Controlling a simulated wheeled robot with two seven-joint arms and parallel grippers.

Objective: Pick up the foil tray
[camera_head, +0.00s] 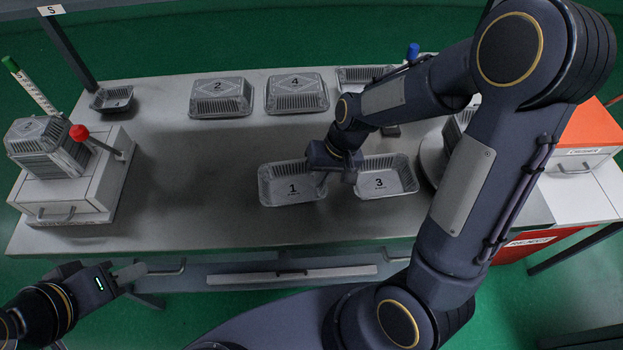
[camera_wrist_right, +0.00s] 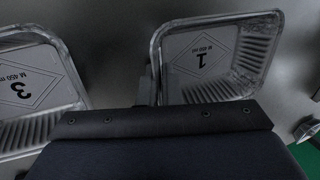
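Foil tray 1 (camera_head: 291,197) sits open side up on the grey table, with foil tray 3 (camera_head: 388,187) close to its right. My right gripper (camera_head: 322,186) points down at the right wall of tray 1, in the gap beside tray 3. In the right wrist view, tray 1 (camera_wrist_right: 205,55) has its rim between the two fingers (camera_wrist_right: 158,86), one finger inside the tray and one outside. Whether the fingers press on the wall is not clear. My left gripper (camera_head: 130,272) is off the table's front left, away from the trays; its finger gap cannot be made out.
Trays marked 2 (camera_head: 221,96) and 4 (camera_head: 297,92) stand at the back. A white drawer box (camera_head: 75,190) with stacked trays (camera_head: 45,145) and a red knob (camera_head: 79,132) stands left. An orange-topped box (camera_head: 590,130) stands right. The table's middle left is clear.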

